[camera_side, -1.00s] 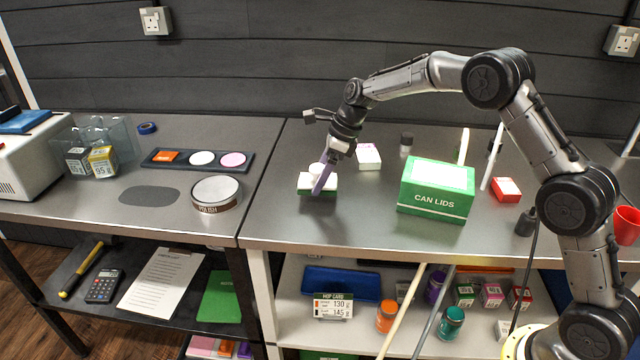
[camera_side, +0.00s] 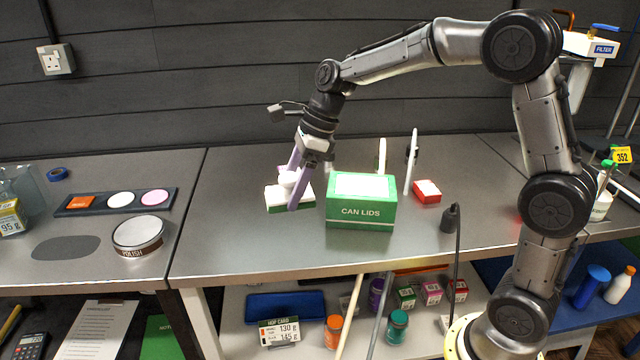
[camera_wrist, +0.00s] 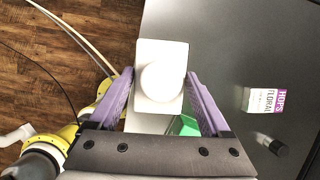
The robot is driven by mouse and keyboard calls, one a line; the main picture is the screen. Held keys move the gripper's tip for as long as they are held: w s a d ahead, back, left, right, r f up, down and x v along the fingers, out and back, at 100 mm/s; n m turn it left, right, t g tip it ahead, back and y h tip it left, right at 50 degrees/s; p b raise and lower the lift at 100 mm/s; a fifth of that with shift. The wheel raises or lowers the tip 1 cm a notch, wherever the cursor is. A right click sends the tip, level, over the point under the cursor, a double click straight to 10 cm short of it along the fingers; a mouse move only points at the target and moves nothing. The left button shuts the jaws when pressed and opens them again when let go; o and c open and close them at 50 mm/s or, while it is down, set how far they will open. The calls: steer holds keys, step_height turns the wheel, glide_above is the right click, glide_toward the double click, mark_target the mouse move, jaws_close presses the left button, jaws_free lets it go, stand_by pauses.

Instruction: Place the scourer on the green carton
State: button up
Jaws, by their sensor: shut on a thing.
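The scourer (camera_side: 276,198) is a white block with a green underside and a round white knob (camera_wrist: 163,81). My gripper (camera_side: 291,187) has its lavender fingers on either side of it and is shut on it; the wrist view shows the fingers (camera_wrist: 160,82) flanking the white top. The scourer appears held above the bench, left of the green carton. The green carton (camera_side: 360,213), marked CAN LIDS, stands on the bench with a white patch on top. A green corner of it shows in the wrist view (camera_wrist: 185,126). The carton's top is bare of objects.
A purple-and-white box (camera_wrist: 265,100) and a dark-capped jar (camera_wrist: 270,142) show in the wrist view. A tray of discs (camera_side: 115,201) and a polish tin (camera_side: 138,234) lie left. Bench front is clear.

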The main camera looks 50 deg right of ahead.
steer(key=shift+n+y, duration=0.3)
steer(key=shift+n, duration=0.6)
steer(key=s, duration=0.2)
steer(key=s+d+r, duration=0.2)
steer(key=s, duration=0.1)
steer(key=shift+s, duration=0.3)
steer(key=s+d+r+m, duration=0.3)
steer(key=s+d+r, duration=0.4)
steer(key=s+d, duration=0.45)
glide_toward(358, 186)
steer(key=a, duration=0.2)
steer(key=shift+w+a+f+h, duration=0.2)
steer(key=shift+a+f+h, duration=0.1)
steer(key=shift+f+h, duration=0.1)
steer(key=shift+w+d+f, duration=0.15)
steer(key=shift+w+f, duration=0.15)
steer(key=shift+f, duration=0.1)
steer(key=shift+w+d+f, duration=0.1)
steer(key=shift+w+f, duration=0.1)
steer(key=shift+f, duration=1.55)
steer(key=shift+f, duration=0.1)
steer(key=o, duration=1.2)
